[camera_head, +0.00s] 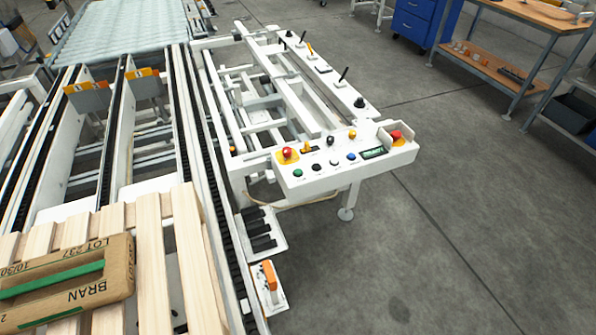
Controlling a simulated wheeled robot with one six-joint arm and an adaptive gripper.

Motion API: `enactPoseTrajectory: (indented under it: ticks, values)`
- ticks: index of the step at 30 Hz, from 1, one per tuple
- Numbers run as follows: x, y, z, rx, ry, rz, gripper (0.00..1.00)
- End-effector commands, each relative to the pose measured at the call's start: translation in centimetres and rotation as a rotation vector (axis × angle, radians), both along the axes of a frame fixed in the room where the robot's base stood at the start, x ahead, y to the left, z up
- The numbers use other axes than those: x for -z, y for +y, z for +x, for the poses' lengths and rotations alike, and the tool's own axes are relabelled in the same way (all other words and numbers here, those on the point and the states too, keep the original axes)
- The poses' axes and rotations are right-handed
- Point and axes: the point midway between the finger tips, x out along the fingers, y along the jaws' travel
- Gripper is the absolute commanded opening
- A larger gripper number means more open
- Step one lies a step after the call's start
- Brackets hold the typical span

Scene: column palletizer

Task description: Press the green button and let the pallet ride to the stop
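The green button (298,173) is at the left end of the white control panel (345,172), in a row with a black, a white and a blue button. The wooden pallet (182,250) lies at the lower left on the chain conveyor (205,150), partly cut off by the frame. A brown sack (112,268) with a green stripe and "BRAN" lettering lies on it. Two upright plates with orange tops, a left one (88,97) and a right one (146,84), stand between the conveyor rails farther along; they may be the stop. My gripper is not in view.
A red knob (288,153) on a yellow base is above the green button, and a red button (396,136) sits in a guard at the panel's right. An orange-topped device (270,276) stands low beside the conveyor. The floor (450,240) right of the panel is clear.

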Motion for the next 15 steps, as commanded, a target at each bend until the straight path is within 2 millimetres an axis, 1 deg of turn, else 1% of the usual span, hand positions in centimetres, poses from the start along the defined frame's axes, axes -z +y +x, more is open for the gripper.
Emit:
enactPoseTrajectory:
  ticks: [1,2,3,6,15]
  values:
    - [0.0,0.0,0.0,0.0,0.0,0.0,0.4]
    - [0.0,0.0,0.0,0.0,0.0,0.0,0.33]
    - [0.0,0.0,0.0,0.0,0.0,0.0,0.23]
    - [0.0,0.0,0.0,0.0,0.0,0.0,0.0]
    - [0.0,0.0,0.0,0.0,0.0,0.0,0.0]
